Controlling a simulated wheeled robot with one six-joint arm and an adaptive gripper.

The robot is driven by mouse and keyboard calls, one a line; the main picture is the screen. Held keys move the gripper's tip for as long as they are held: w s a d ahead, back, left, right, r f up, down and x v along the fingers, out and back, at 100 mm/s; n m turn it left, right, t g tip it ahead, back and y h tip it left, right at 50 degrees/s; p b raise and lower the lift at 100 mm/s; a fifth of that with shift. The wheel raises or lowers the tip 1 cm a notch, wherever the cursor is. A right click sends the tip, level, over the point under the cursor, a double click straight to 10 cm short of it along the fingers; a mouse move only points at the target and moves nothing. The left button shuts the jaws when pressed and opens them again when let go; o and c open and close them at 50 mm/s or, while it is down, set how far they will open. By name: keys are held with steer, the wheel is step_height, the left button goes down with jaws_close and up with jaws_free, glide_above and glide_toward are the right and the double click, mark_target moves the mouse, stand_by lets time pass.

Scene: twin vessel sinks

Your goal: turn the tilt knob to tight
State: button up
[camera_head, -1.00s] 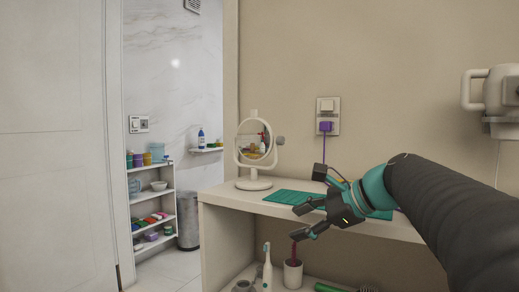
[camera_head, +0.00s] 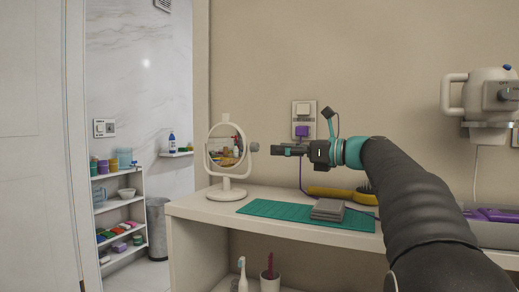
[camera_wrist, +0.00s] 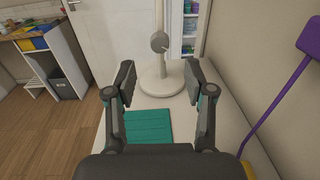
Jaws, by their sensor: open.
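The tilt knob (camera_head: 254,147) is a small grey disc on the right side of the white round mirror's frame. The mirror (camera_head: 226,195) stands upright on the shelf's left end. My gripper (camera_head: 276,150) is level with the knob and a little to its right, apart from it, pointing left. In the wrist view the knob (camera_wrist: 159,41) shows ahead, between and beyond the two fingertips of my gripper (camera_wrist: 160,76). The fingers are spread and nothing is between them. The knob's marking is too small to read.
A green mat (camera_head: 270,212) and a folded grey cloth (camera_head: 328,209) lie on the shelf (camera_head: 200,208) below my gripper. A yellow brush (camera_head: 330,192) lies behind them. A wall outlet with a purple plug (camera_head: 302,131) is behind the arm.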

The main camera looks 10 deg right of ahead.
mark_target(258, 148)
steer(key=x, duration=0.7)
steer(key=shift+w, duration=0.1)
jaws_close()
